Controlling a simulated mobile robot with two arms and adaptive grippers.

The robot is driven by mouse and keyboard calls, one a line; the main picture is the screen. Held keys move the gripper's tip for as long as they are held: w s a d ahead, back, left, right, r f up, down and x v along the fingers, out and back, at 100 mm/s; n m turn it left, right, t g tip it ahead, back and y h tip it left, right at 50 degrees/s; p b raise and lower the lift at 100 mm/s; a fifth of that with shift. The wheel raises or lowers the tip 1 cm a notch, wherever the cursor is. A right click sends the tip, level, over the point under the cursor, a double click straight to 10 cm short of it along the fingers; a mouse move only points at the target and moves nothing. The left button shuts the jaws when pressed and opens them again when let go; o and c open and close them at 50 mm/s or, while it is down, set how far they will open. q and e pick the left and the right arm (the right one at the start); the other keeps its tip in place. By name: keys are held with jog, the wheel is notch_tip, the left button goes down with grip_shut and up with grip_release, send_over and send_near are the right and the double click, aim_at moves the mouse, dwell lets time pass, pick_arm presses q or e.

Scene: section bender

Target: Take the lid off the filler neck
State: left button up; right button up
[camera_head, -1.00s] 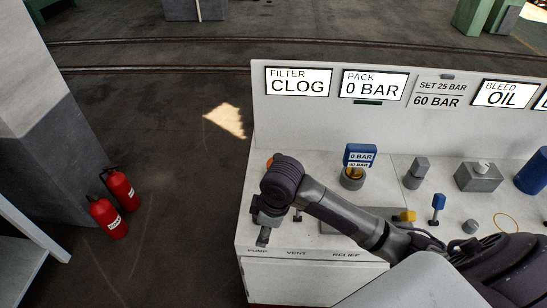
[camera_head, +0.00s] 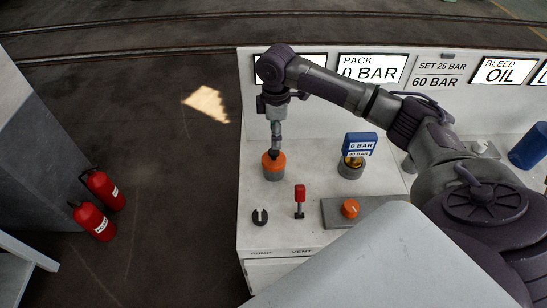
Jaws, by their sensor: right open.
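The lid looks to be the orange cap (camera_head: 274,166) on a short grey round neck (camera_head: 273,177), at the left end of the white bench. My right gripper (camera_head: 276,152) points down over the orange cap, its fingertips at the cap's top. It is open. I cannot tell whether the fingers touch the cap. My left gripper is out of view.
Two red extinguishers (camera_head: 97,205) stand on the floor left.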

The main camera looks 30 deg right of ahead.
aim_at(274, 151)
jog(key=shift+f, duration=0.7)
jog(key=shift+w+f, duration=0.1)
jog(key=shift+f, duration=0.4)
jog(key=f, duration=0.1)
jog(key=f+p, duration=0.1)
jog(key=f, duration=0.2)
jog(key=shift+s+a+f, duration=0.15)
jog(key=shift+s+a, duration=0.05)
jog(key=shift+a, duration=0.15)
jog(key=shift+f, duration=0.25)
jog(key=shift+c, duration=0.4)
jog(key=c, duration=1.1)
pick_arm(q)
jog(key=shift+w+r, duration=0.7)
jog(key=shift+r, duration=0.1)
pick_arm(e)
grip_shut()
jog(key=shift+r, duration=0.1)
